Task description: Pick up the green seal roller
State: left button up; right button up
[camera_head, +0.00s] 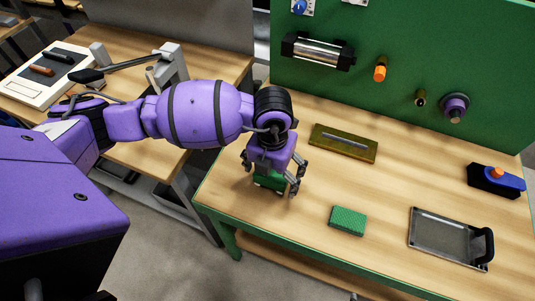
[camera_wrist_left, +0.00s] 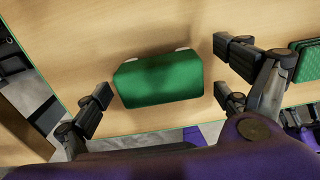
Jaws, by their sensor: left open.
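The green seal roller (camera_wrist_left: 160,80) appears as a smooth green block with pale ends showing at its far edge, on the wooden bench top. It also shows in the head view (camera_head: 268,182), mostly hidden under my left gripper (camera_head: 272,180). My left gripper is open, above the roller. In the left wrist view its fingers stand on both sides of the roller, with bare wood visible between them and it. I see no finger touching it. My right gripper is in neither view.
A textured green pad (camera_head: 348,220) lies right of the roller. Farther off are an olive plate (camera_head: 343,143), a metal tray (camera_head: 450,236) and a blue-black tool (camera_head: 496,181). A green panel (camera_head: 400,55) with fittings stands behind. The bench's front edge is close.

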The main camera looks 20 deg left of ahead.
pick_arm(q)
jog(key=shift+f, duration=0.35)
jog(key=c, duration=1.4)
jog(key=shift+r, duration=0.2)
jog(key=shift+r, duration=0.25)
notch_tip(320, 180, up, 2)
jog(key=shift+r, duration=0.15)
jog(key=s+d+r, duration=0.1)
jog(key=s+r, duration=0.2)
jog(key=s, duration=0.1)
jog(key=s+d+r, duration=0.2)
jog(key=s+r, duration=0.1)
jog(key=s, duration=0.1)
jog(key=s+d+r+p, duration=0.1)
jog(key=s+r, duration=0.3)
jog(key=s, duration=0.1)
jog(key=shift+s+d, duration=0.1)
jog(key=shift+d, duration=0.25)
